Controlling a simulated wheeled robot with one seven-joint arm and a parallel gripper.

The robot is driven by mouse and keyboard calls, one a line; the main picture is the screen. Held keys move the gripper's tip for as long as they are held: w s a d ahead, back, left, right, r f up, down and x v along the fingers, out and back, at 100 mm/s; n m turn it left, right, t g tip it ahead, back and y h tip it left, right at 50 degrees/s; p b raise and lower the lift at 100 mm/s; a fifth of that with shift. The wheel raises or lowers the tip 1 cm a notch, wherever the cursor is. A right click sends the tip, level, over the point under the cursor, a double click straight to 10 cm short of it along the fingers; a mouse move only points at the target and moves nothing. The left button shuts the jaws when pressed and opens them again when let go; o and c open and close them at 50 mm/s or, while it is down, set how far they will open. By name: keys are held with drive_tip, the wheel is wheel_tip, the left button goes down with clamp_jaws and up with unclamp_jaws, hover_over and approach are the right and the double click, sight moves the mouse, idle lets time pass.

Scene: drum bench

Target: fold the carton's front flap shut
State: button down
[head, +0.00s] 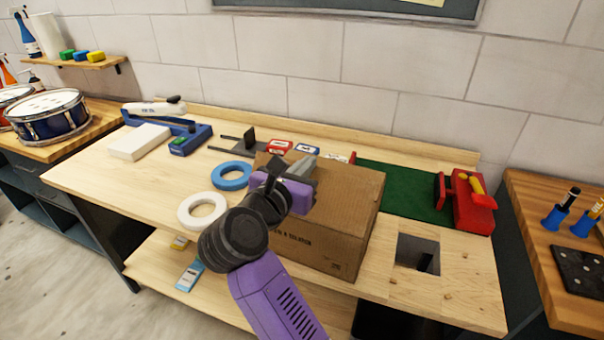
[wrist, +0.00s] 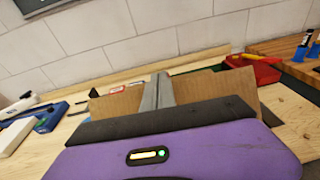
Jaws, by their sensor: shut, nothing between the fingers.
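The brown cardboard carton (head: 335,225) stands on the workbench, with printing on its front face. My gripper (head: 306,163) is over the carton's upper left part, and my arm hides some of its top and front. In the wrist view my gripper's grey fingers (wrist: 156,92) are together with nothing between them. Brown cardboard of the carton (wrist: 226,84) shows on both sides of the fingers. The front flap cannot be told apart clearly from the rest of the carton, and I cannot tell whether the fingers touch it.
A blue ring (head: 231,175) and a white ring (head: 203,210) lie left of the carton. A green mat (head: 400,188) and a red vise (head: 472,208) are to its right. A square opening (head: 417,254) is in the bench at front right.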

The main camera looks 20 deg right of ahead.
sight(318, 177)
drive_tip(key=shift+g+y, duration=0.5)
drive_tip(key=w+d+f, duration=0.4)
drive_tip(key=f, duration=0.1)
drive_tip(key=shift+w+d+f, duration=0.1)
drive_tip(key=shift+w+d, duration=0.05)
drive_tip(key=shift+d, duration=0.1)
drive_tip(key=shift+w+d+f+g+y+p, duration=0.15)
drive_tip(key=shift+f+y, duration=0.05)
drive_tip(key=shift+f, duration=0.25)
drive_tip(key=shift+w+d+f+g+y+p, duration=0.1)
drive_tip(key=shift+d+f+g+y, duration=0.1)
drive_tip(key=shift+f, duration=0.3)
drive_tip(key=shift+w+d+f+g+y+p, duration=0.1)
drive_tip(key=shift+w+f+g+y+p, duration=0.1)
drive_tip(key=shift+f, duration=0.25)
drive_tip(key=shift+s+f, duration=0.1)
drive_tip(key=shift+s, duration=0.05)
